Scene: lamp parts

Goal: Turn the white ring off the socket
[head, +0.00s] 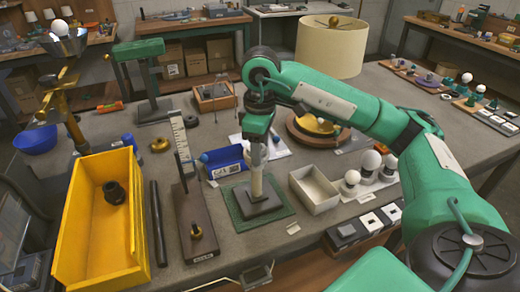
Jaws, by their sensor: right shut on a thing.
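A pale upright socket (257,186) stands on a dark square base (258,203) on a green mat (236,213) near the middle of the bench. My right gripper (258,158) points straight down over the top of the socket and is shut on the white ring there. The ring is mostly hidden by the fingers, so I cannot tell whether it sits on the socket or is clear of it. My left gripper is not in view.
An open white box (317,193) and white bulbs (371,160) stand right of the mat. A dark board with an upright scale (180,138) and a yellow bin (67,235) are left. A lampshade (331,47) stands behind my right arm.

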